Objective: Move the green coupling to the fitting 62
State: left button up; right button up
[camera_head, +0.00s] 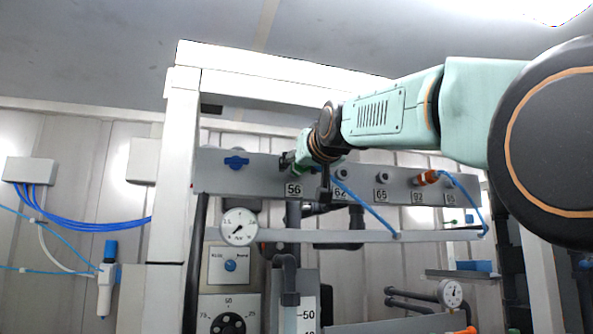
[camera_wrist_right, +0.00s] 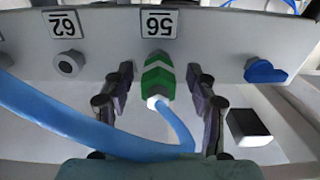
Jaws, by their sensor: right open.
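The green coupling (camera_wrist_right: 158,78) sits on the panel at the fitting labelled 56, with a blue hose (camera_wrist_right: 175,122) running from its white end. In the head view, only a small green part of the coupling (camera_head: 297,170) shows beside my gripper. My right gripper (camera_wrist_right: 160,82) is open, with one finger on each side of the coupling and visible gaps between. It also shows in the head view (camera_head: 292,161) in front of the panel. The fitting 62 (camera_wrist_right: 68,63) is a bare grey round port beside it, also seen in the head view (camera_head: 342,173). My left gripper is out of view.
The grey panel (camera_head: 225,180) also carries a blue valve handle (camera_head: 236,162), a grey fitting (camera_head: 381,179) labelled 65 and an orange coupling (camera_head: 428,177). A rail (camera_head: 330,236) and a pressure gauge (camera_head: 239,227) lie below. The blue hose loops close to my right gripper.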

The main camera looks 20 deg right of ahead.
jog(key=shift+w+d, duration=0.1)
jog(key=shift+s+r, duration=0.1)
jog(key=shift+s, duration=0.2)
jog(key=c, duration=0.5)
grip_shut()
jog(key=shift+s, duration=0.1)
jog(key=shift+f+b, duration=0.3)
jog(key=shift+b, duration=0.3)
jog(key=s+b, duration=0.3)
jog(key=s, duration=0.2)
jog(key=shift+d+r, duration=0.1)
jog(key=shift+r, duration=0.05)
dwell(0.4)
